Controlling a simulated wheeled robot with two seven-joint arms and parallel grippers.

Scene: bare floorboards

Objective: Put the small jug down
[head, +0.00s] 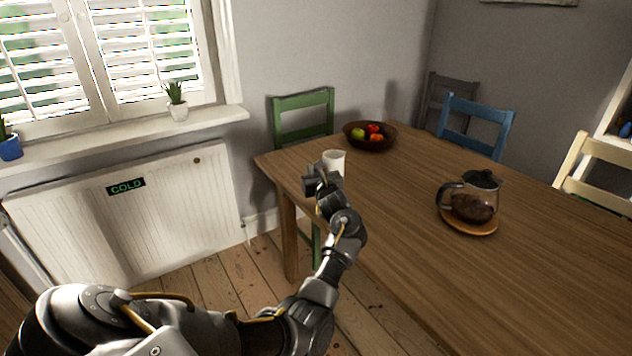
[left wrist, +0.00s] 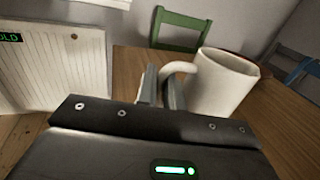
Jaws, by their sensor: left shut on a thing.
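The small jug (head: 334,160) is white and upright at the near left end of the wooden table (head: 400,218). In the left wrist view the jug (left wrist: 222,84) fills the middle right, with its handle towards my gripper. My left gripper (head: 322,178) is at the jug's near side. In the left wrist view its fingers (left wrist: 161,88) are shut on the jug's handle. The jug's base is hidden behind my gripper, so I cannot tell whether it touches the tabletop. My right gripper is not in view.
A brown bowl of fruit (head: 370,140) stands behind the jug. A glass coffee pot (head: 474,198) sits on a round wooden coaster (head: 468,226) to the right. Green (head: 303,115), blue (head: 477,125) and cream (head: 597,165) chairs surround the table. The tabletop between jug and pot is clear.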

